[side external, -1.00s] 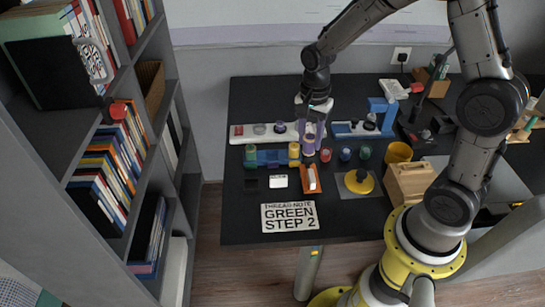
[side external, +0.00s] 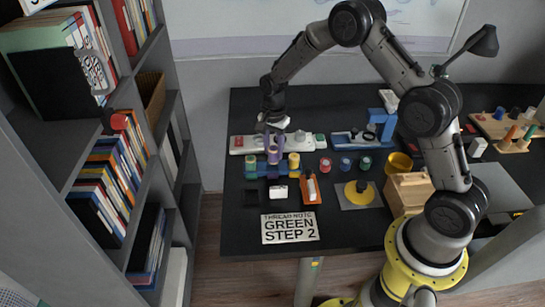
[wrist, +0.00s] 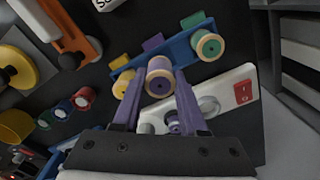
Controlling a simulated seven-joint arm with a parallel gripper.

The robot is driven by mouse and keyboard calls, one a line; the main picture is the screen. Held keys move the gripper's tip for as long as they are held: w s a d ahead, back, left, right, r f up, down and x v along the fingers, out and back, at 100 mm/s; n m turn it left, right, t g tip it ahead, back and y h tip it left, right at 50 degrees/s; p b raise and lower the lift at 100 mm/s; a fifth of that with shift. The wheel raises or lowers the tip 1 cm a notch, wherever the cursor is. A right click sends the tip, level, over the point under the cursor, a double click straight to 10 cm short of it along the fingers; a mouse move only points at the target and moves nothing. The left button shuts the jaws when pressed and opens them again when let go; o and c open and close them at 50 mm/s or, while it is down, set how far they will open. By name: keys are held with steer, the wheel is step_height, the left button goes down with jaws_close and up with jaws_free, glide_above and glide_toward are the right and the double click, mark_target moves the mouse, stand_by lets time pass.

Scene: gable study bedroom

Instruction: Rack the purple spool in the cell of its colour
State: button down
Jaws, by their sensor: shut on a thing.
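The purple spool (wrist: 160,82) is between the two fingers of my gripper (wrist: 156,100) in the wrist view. My gripper (side external: 273,146) is shut on it, and the spool (side external: 272,157) is upright at the middle of the blue rack (side external: 262,173). The rack (wrist: 172,48) has a yellow, a purple (wrist: 152,42) and a green tab. The purple tab lines up with the held spool. A yellow spool (side external: 294,160) and a green spool (side external: 251,162) stand in the cells on either side. I cannot tell whether the held spool touches the rack.
A white panel (side external: 305,139) with knobs and a red switch lies behind the rack. Red (side external: 325,164), blue (side external: 345,164) and green (side external: 365,163) containers stand to the right. An orange tray (side external: 315,198) and a thread note card (side external: 290,229) lie in front.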

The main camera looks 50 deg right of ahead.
mark_target(272, 157)
steer(key=shift+w+f, duration=0.15)
steer(key=shift+f, duration=0.8)
steer(key=shift+w+f, duration=0.15)
steer(key=shift+f, duration=0.75)
steer(key=shift+c, duration=2.2)
jaws_free()
steer(key=shift+f, duration=0.15)
